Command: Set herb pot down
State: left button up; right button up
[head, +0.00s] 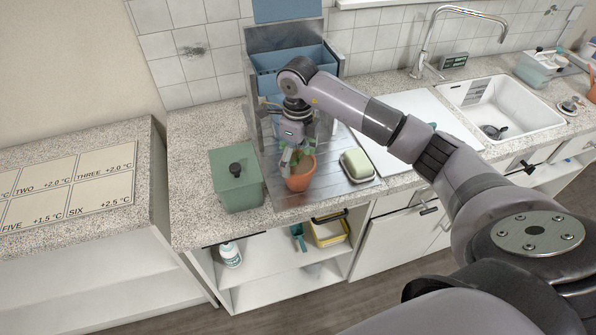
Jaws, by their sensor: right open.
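The herb pot (300,177) is an orange-brown terracotta pot. It stands upright on the grey metal plate on the counter, near the plate's front left. My right gripper (296,157) reaches down at the pot's back rim, with its fingers at the rim and partly over the opening. It is open. The pot's inside is partly hidden by the fingers. My left gripper is not in view.
A green lidded box (238,182) stands close left of the pot. A butter-dish-like block (357,165) sits to the right. A blue bin (290,62) is behind. A white board (415,125) and sink (500,105) lie right. Open shelves are below the counter.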

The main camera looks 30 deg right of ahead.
aim_at(298, 162)
notch_tip(298, 162, up, 5)
jog(key=shift+f+b, duration=0.15)
jog(key=shift+b, duration=0.5)
jog(key=shift+r, duration=0.7)
